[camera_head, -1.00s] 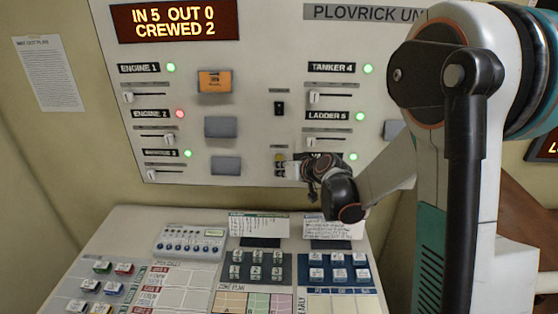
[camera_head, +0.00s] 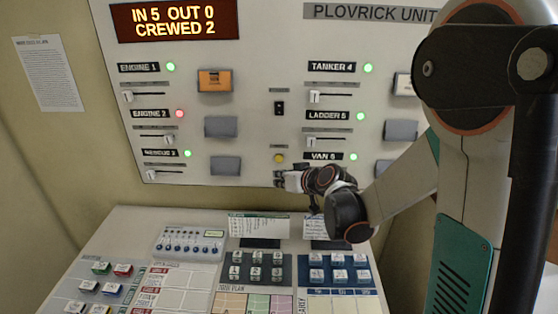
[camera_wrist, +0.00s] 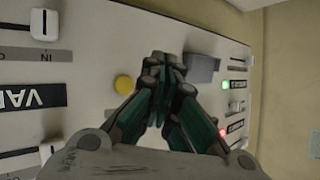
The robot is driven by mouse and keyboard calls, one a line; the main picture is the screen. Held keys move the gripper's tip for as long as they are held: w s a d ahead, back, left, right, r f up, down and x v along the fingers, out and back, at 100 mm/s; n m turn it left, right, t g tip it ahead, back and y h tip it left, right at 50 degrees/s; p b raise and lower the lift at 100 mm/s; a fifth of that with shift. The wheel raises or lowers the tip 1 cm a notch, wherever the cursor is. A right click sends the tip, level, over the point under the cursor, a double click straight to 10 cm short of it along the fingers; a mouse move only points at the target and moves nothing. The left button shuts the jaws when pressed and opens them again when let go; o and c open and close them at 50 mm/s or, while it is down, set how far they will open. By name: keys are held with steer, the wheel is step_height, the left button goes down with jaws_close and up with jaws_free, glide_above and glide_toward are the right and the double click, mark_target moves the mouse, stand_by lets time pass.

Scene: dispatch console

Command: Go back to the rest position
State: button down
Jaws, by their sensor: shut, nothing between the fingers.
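My gripper (camera_head: 281,179) is in front of the lower middle of the wall panel, just below a yellow button (camera_head: 279,158). In the wrist view the gripper's fingertips (camera_wrist: 163,62) are together with nothing between them. The yellow button (camera_wrist: 124,84) shows to the left of the fingers there, apart from them. My arm reaches in from the right and hides part of the panel's right side.
The upright panel (camera_head: 255,60) carries sliders, lamps and labels. Engine 2's lamp (camera_head: 180,113) is red; the other visible lamps are green. Below, a desk (camera_head: 130,222) holds a blue-knobbed box (camera_head: 190,243), key blocks and cards. Open space lies left of my gripper.

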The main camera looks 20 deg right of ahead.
steer(key=s+f+g+h+b, duration=0.1)
steer(key=s+f+b, duration=0.2)
steer(key=s+b, duration=0.3)
steer(key=s+f+g+h+b, duration=0.1)
steer(key=s+f+b, duration=0.3)
steer(key=s, duration=1.1)
steer(key=s+f+m+g+h+b, duration=0.1)
steer(key=s+f+g+h+b, duration=0.1)
steer(key=s+f+b, duration=0.2)
steer(key=s+b, duration=0.3)
steer(key=s, duration=0.3)
steer(key=shift+s+g+b, duration=0.2)
steer(key=shift+g+b, duration=0.1)
steer(key=shift+b, duration=0.05)
